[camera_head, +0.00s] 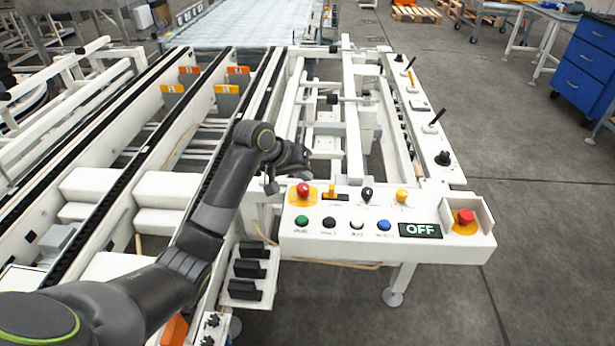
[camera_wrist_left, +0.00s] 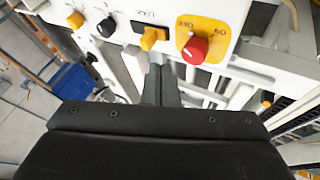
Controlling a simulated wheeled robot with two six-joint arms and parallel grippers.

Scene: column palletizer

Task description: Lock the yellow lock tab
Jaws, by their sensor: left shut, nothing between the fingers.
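The yellow lock tab (camera_head: 331,188) stands on the white control panel (camera_head: 300,247), beside a black slot plate (camera_head: 343,197). My right gripper is not in view.
A red knob (camera_head: 303,189) on a yellow "ON/OFF" plate sits close beside the tab. A black knob (camera_head: 367,194) and a yellow knob (camera_head: 402,195) are on the other side. Coloured buttons, an "OFF" display (camera_head: 420,230) and a red emergency button (camera_head: 466,216) are nearby.

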